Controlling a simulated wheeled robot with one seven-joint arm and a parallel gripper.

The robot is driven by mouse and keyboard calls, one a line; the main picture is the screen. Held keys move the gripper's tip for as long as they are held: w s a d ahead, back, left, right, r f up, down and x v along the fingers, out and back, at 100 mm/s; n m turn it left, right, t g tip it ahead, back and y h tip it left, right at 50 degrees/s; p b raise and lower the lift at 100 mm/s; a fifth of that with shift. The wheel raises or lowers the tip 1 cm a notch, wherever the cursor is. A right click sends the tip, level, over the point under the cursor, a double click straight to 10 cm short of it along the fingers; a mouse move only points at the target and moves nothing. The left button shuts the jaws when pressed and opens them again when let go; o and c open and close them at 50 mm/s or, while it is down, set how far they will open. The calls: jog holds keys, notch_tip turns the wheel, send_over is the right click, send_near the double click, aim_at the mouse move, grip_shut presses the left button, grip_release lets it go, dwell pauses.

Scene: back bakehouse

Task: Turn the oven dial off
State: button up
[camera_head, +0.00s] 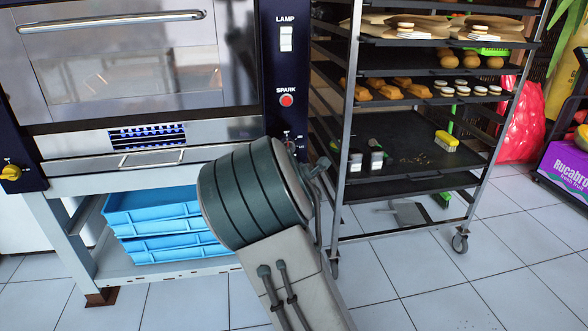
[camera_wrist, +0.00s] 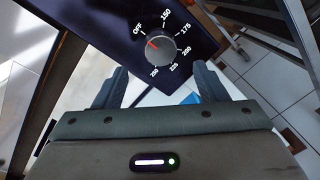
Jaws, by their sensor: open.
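The oven dial (camera_wrist: 161,50) is a round grey knob on the dark panel in the wrist view. Its red pointer mark is turned to the upper left, toward the OFF label. Temperature labels from 150 to 250 run around its other side. My gripper (camera_wrist: 158,80) is open, its two fingers apart below the dial and to either side of it in the picture, with nothing between them. Whether a finger touches the dial cannot be told. In the head view my arm hides the gripper and most of the dial's spot on the oven (camera_head: 140,70).
Above the dial are the SPARK button (camera_head: 286,100) and LAMP switch (camera_head: 286,38). A yellow knob (camera_head: 11,172) sits at the oven's left. Blue crates (camera_head: 160,225) lie under the oven. A wheeled rack (camera_head: 351,100) with baked goods stands close on the right. Floor is open at front right.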

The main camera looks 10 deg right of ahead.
jog(key=s+p, duration=0.1)
jog(key=s, duration=0.6)
jog(key=shift+a+r+p, duration=0.15)
jog(key=shift+a+p, duration=0.1)
jog(key=shift+p, duration=0.1)
jog(key=shift+r, duration=0.1)
